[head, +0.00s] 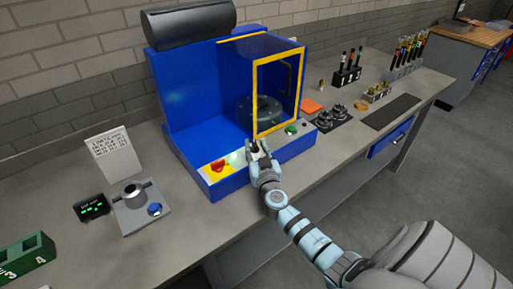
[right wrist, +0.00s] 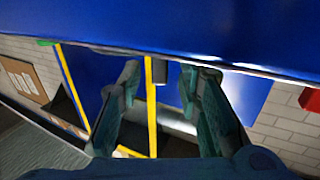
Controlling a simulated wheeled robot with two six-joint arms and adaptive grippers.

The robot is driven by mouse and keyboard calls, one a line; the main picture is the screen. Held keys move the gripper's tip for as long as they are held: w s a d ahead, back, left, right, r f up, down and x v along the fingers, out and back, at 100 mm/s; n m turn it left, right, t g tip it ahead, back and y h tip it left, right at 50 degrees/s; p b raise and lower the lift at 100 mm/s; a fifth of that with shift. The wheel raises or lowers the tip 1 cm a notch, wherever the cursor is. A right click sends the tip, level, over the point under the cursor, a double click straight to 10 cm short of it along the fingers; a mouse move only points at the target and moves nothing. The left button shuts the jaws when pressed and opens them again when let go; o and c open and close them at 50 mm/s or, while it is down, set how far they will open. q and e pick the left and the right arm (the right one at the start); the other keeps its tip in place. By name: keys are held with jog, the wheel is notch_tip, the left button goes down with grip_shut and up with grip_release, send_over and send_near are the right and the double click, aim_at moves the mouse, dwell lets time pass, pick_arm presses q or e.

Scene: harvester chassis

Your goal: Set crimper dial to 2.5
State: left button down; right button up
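The blue machine (head: 180,110) with a yellow-framed window stands on the bench in the head view. Its sloped front panel carries a red knob (head: 217,166) on a yellow patch and a green button (head: 291,129). My right gripper (head: 258,147) is at this panel, between the red knob and the green button. In the right wrist view its two fingers (right wrist: 160,82) are apart, with a small grey part (right wrist: 159,69) between their tips; I cannot tell if this is the dial. No 2.5 marking is readable. My left gripper is not in view.
A grey device (head: 141,207) with a round top and blue knob, a small green-lit display (head: 92,207) and a text card (head: 114,155) stand left. A green numbered block (head: 24,259) is at lower left. Racks (head: 349,73) and small parts fill the bench to the right.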

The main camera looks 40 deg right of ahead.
grip_shut()
jog(key=shift+f+h, duration=0.2)
jog(key=shift+h, duration=0.1)
dwell(0.6)
jog(key=shift+a+f+m+g+h+b, duration=0.15)
jog(key=shift+m+g+h+b, duration=0.5)
jog(key=shift+b, duration=0.4)
jog(key=m+g+h+b, duration=0.1)
jog(key=b, duration=0.2)
jog(key=m+g+h+b, duration=0.2)
jog(key=b, duration=0.1)
jog(key=m+g+h+b, duration=0.1)
jog(key=b, duration=0.2)
jog(key=shift+w+a+f+h, duration=0.2)
jog(key=shift+w+a+h, duration=0.1)
jog(key=shift+a+h, duration=0.05)
jog(key=shift+r+m+g+h+b, duration=0.25)
jog(key=shift+m+g+h+b, duration=0.15)
jog(key=shift+m+g+b, duration=0.25)
